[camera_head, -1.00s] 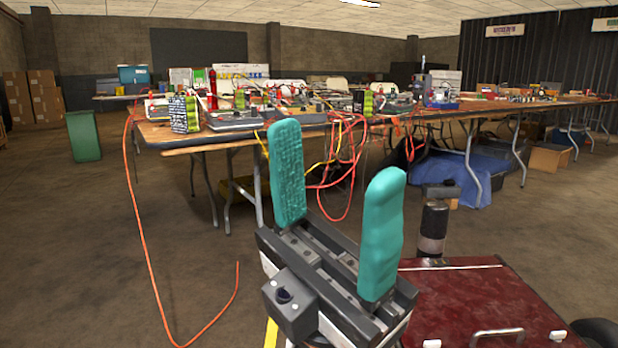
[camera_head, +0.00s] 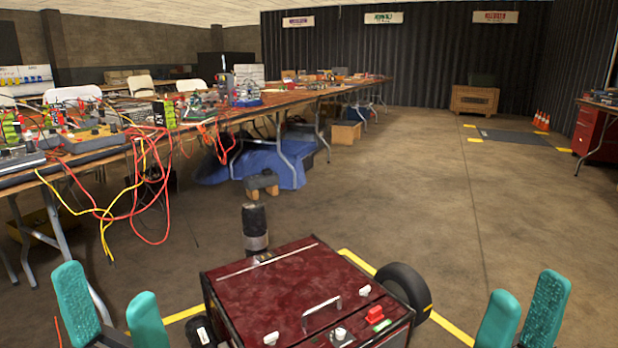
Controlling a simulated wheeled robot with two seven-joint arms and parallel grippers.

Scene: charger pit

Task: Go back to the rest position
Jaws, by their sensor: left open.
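My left gripper (camera_head: 104,285) is at the bottom left of the head view. Its two teal fingers stand upright and well apart, with nothing between them. My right gripper (camera_head: 530,288) is at the bottom right, with its teal fingers apart and empty. The lower parts of both grippers are cut off by the picture's bottom edge. Neither gripper touches anything visible.
A dark red wheeled box (camera_head: 285,282) with a handle stands between the grippers. A long cluttered table (camera_head: 262,104) runs along the left, with red and yellow cables (camera_head: 150,190) hanging down. Open floor (camera_head: 420,200) lies to the right.

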